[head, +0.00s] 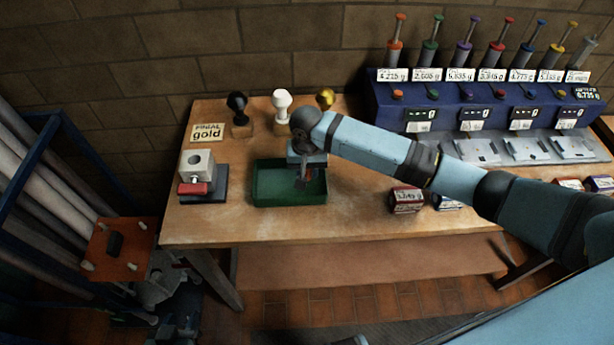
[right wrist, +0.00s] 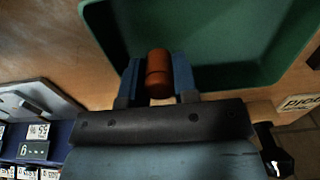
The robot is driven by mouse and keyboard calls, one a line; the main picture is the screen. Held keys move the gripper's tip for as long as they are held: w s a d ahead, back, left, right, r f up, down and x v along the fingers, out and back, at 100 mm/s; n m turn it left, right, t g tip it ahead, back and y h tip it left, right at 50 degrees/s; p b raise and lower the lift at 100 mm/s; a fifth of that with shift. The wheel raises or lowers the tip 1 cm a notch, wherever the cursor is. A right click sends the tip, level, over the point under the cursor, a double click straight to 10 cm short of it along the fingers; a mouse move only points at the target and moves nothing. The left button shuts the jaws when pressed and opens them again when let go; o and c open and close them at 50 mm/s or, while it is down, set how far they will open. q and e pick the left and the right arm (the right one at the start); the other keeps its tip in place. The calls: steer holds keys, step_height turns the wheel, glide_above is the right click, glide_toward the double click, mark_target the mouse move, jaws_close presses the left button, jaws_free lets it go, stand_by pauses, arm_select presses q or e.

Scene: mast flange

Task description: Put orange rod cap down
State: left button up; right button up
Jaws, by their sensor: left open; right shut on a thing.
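The orange rod cap (right wrist: 158,72) is between the two blue fingers of my right gripper (right wrist: 158,80) in the right wrist view. The fingers are shut on it. In the head view my right gripper (head: 307,178) points down over the right part of the green tray (head: 262,192), and the cap is mostly hidden there. The tray also shows in the right wrist view (right wrist: 225,75), behind the cap. I cannot tell whether the cap touches the tray floor. My left gripper is not in view.
A vise-like block with a red front (head: 197,172) stands left of the tray. Labelled dark red (head: 405,200) and blue pieces lie right. A blue dispenser rack (head: 455,105) fills the back right.

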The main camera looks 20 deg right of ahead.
step_height(320, 180, down, 3)
steer(key=shift+f, duration=0.15)
steer(key=shift+f, duration=0.1)
steer(key=o, duration=0.9)
step_height(320, 180, up, 12)
steer(key=shift+r, duration=0.15)
stand_by(0.3)
